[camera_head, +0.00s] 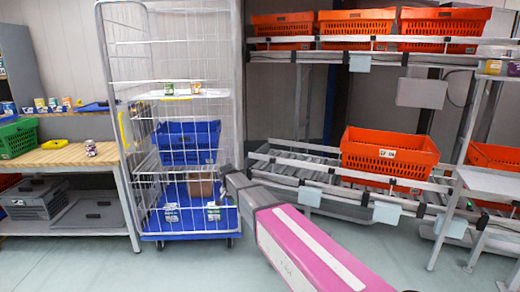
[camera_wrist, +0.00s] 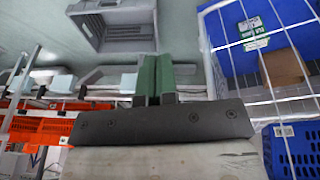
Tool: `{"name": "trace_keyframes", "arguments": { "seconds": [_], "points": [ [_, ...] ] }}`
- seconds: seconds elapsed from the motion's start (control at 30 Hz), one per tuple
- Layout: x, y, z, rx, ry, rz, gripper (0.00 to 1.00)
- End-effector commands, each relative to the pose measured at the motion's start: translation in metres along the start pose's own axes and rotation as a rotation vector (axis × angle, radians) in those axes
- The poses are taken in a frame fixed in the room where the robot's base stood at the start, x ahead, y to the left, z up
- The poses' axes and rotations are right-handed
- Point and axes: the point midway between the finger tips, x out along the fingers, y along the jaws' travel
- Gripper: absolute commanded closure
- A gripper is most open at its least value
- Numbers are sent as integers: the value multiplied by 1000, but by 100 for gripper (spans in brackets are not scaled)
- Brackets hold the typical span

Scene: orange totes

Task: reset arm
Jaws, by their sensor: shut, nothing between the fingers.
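My arm, with a pink and white link, reaches from the bottom right of the head view up and left. My gripper (camera_head: 226,172) is at its far end, in front of the right side of the wire cage trolley (camera_head: 172,110). In the wrist view my gripper (camera_wrist: 155,78) shows its two green finger pads pressed together, with nothing held. The fingers' exact distance from the trolley cannot be told.
The trolley holds a blue crate (camera_head: 188,142) and a brown box (camera_head: 203,189). An orange tote (camera_head: 390,157) sits on the roller rack to the right. A wooden-topped shelf (camera_head: 60,157) stands left. Grey floor (camera_head: 180,270) is clear in front.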

Motion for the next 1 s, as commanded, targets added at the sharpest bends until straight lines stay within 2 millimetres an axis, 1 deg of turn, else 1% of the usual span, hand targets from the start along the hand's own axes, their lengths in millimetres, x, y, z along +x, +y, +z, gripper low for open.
{"name": "trace_keyframes", "arguments": {
  "seconds": [0.03, 0.07, 0.1, 0.17, 0.2, 0.27, 0.3, 0.37, 0.4, 0.47, 0.5, 0.6, 0.7, 0.83, 1.0],
  "points": [
    [10, 42, 13, -15, -21, 4, 100],
    [16, 60, 17, -29, -33, 3, 100],
    [24, 84, 24, -49, -48, 3, 100],
    [34, 119, 35, -76, -71, -1, 100],
    [40, 142, 43, -93, -86, -3, 100],
    [48, 176, 56, -119, -109, -10, 100],
    [53, 198, 66, -137, -123, -15, 100],
    [58, 229, 81, -162, -143, -25, 100],
    [61, 249, 92, -178, -156, -32, 100],
    [65, 277, 109, -202, -174, -45, 100],
    [66, 294, 120, -217, -185, -52, 100],
    [68, 329, 144, -250, -207, -74, 100],
    [70, 352, 162, -275, -221, -91, 100],
    [70, 366, 173, -294, -229, -104, 100],
    [70, 368, 174, -297, -230, -106, 100]
  ]
}}
